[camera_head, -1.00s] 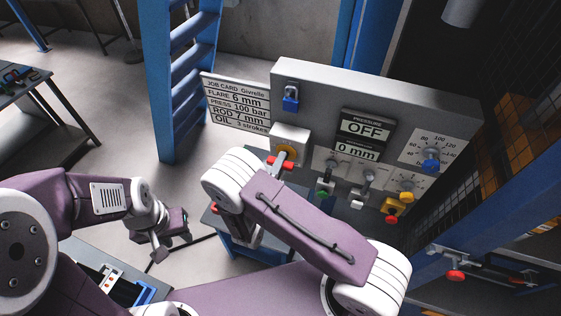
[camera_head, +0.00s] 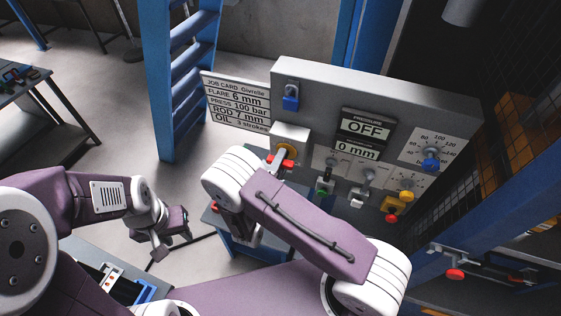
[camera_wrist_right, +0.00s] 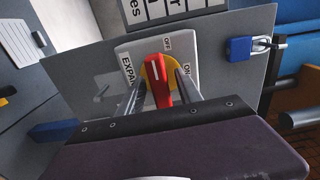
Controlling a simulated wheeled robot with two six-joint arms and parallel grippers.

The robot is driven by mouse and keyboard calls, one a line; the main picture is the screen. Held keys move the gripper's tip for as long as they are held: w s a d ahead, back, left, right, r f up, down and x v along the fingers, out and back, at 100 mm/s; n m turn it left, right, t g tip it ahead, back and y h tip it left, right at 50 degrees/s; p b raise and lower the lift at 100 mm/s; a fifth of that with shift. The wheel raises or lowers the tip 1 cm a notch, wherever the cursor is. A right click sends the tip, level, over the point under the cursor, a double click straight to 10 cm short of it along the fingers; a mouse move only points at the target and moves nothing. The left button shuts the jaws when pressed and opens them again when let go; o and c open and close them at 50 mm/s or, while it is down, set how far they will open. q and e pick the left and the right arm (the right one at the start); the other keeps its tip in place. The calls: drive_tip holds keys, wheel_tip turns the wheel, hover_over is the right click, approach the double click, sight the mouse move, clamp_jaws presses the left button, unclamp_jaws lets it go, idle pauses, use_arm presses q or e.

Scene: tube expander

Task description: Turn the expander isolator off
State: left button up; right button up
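The expander isolator is a pale box (camera_head: 291,135) on the grey panel with a yellow disc and red handle; my right arm and fingers partly cover it. In the right wrist view its red handle (camera_wrist_right: 158,70) stands upright in the picture on the yellow disc (camera_wrist_right: 146,72). The handle's upper end is near the printed OFF; ON is to its right. My right gripper (camera_wrist_right: 163,84) has one finger on each side of the handle, with visible gaps, so it looks open around it. My left gripper (camera_head: 172,236) hangs low at left, away from the panel; its opening is unclear.
A blue padlock (camera_head: 291,103) hangs above the isolator. The job card (camera_head: 236,101) is to its left. Right of it are the OFF pressure display (camera_head: 366,128), small valves and a gauge (camera_head: 432,145). A blue ladder (camera_head: 188,60) stands behind at left.

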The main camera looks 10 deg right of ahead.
drive_tip(key=shift+s+a, duration=0.15)
drive_tip(key=b+v, duration=0.4)
drive_tip(key=v, duration=0.4)
drive_tip(key=shift+s+a, duration=0.2)
drive_tip(key=shift+s, duration=0.1)
